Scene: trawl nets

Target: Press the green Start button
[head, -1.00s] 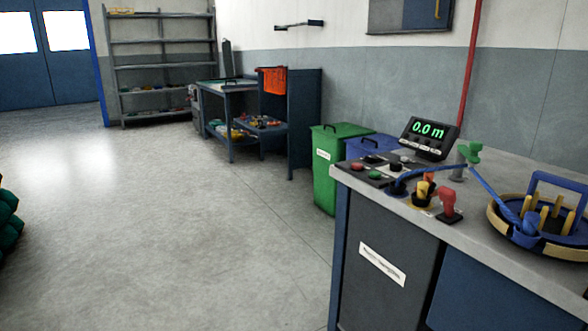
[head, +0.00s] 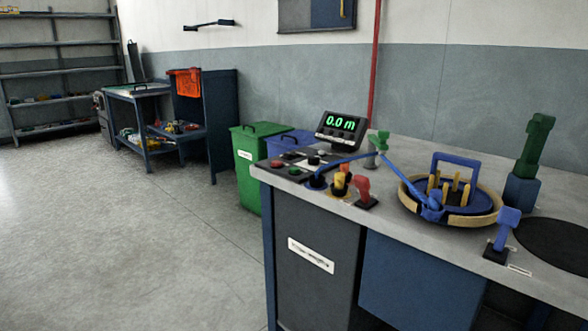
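A small green button (head: 294,170) sits on a dark control panel at the left end of the workbench top (head: 395,218). A red button (head: 277,163) is just left of it on the same panel. I cannot read any label beside them. A dark display (head: 341,129) behind the panel shows "0.0 m" in green. Neither of my grippers is in view.
Right of the panel stand a red handle (head: 363,188) and a round reel with a blue handle (head: 452,200). A blue lever (head: 505,228) and dark green post (head: 533,145) stand farther right. Floor at left is clear.

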